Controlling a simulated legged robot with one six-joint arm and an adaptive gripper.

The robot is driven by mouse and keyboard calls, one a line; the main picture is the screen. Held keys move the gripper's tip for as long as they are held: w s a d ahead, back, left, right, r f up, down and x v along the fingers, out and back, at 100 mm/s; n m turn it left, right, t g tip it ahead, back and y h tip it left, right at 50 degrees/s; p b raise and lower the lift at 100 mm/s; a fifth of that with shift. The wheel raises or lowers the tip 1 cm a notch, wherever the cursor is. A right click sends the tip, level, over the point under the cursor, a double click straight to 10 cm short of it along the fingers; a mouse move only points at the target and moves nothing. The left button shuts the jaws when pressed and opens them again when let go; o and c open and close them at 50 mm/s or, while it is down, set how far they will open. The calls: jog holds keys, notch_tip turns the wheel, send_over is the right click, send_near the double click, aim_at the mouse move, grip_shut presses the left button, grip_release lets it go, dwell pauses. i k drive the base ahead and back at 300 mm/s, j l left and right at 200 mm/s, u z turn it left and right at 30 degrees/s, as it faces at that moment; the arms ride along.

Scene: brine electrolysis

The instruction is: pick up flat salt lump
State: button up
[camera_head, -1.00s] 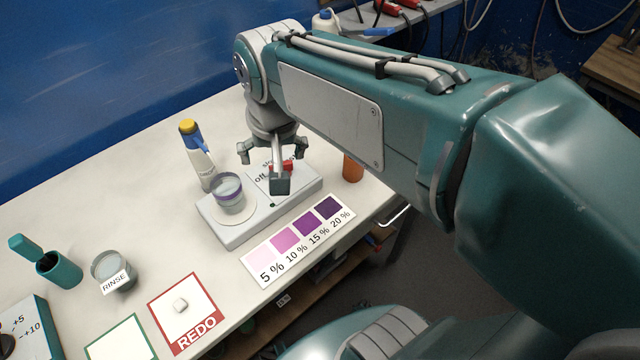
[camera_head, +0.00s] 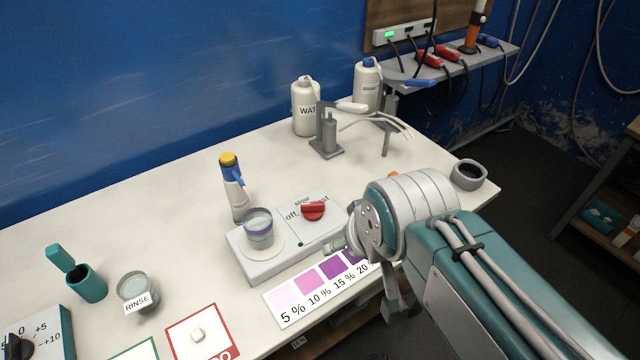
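The flat salt lump, a small whitish piece (camera_head: 198,335), lies on the white card with the red border (camera_head: 172,340) at the front of the table. My gripper (camera_head: 392,305) is at the right, low by the front table edge, well apart from the lump. It is partly hidden behind my own arm, so its opening cannot be read. Nothing shows held in it.
A stirrer (camera_head: 270,268) with a red knob carries a beaker (camera_head: 259,230). A colour chart (camera_head: 300,300) lies before it. Bottles (camera_head: 305,108) stand behind.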

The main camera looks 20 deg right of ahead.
aim_at(197, 335)
jog(key=j+u, duration=0.15)
jog(key=u, duration=0.2)
jog(key=k+j+u, duration=0.1)
jog(key=u, duration=0.25)
jog(key=j+u, duration=0.35)
jog(key=l, duration=0.1)
